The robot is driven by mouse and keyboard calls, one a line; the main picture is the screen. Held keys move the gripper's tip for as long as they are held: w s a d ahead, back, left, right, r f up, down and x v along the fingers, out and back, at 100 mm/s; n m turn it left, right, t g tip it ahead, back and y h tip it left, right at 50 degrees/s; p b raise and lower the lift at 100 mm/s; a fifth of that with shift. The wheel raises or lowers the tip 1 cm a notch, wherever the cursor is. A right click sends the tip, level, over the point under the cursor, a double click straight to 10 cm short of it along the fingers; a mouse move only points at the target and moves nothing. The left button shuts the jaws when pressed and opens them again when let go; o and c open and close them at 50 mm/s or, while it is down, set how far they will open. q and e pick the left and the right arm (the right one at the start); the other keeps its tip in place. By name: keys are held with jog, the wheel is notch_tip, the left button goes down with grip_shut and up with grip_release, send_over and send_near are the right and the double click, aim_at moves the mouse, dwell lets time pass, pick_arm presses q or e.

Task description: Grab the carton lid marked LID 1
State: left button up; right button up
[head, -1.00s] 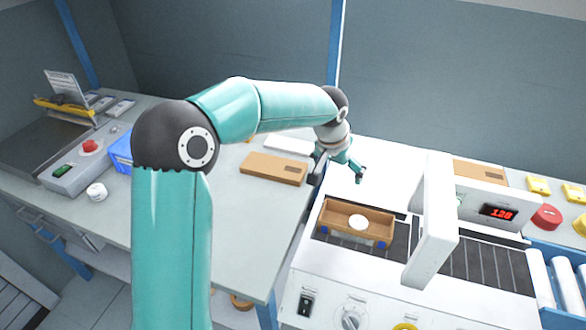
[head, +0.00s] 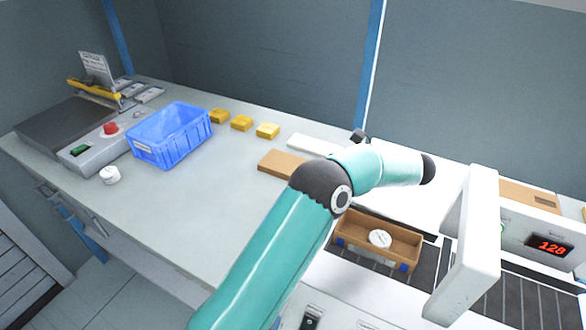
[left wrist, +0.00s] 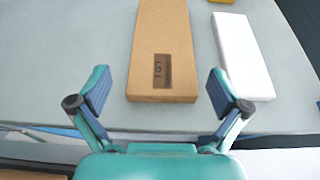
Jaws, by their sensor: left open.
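The carton lid, a flat brown cardboard piece (head: 278,163), lies on the grey bench at its right end, partly behind my left arm. In the left wrist view the lid (left wrist: 161,45) shows a dark printed mark that seems to read LID 1, turned upside down. My left gripper (left wrist: 160,98) is open and empty. Its two fingers are spread wider than the lid, one off each side of its near end. I cannot tell its height above the lid. In the head view my arm hides most of that gripper. My right gripper is in neither current view.
A white block (left wrist: 239,55) lies close to the lid's right. A blue crate (head: 172,140) and several yellow blocks (head: 241,123) stand further left. An open carton (head: 350,232) holding a white disc (head: 380,239) sits on the conveyor. A white arch (head: 470,250) stands at right.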

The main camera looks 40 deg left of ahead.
pick_arm(q)
jog(key=x, duration=0.2)
jog(key=shift+a+f, duration=0.2)
jog(key=shift+a, duration=0.15)
jog(key=shift+r+x, duration=0.2)
jog(key=shift+x, duration=1.15)
jog(key=shift+r+x, duration=0.2)
jog(key=shift+x, duration=1.15)
jog(key=shift+a, duration=0.15)
jog(key=shift+c, duration=0.3)
jog(key=c, duration=0.8)
jog(key=shift+r, duration=0.1)
jog(key=shift+c, duration=0.2)
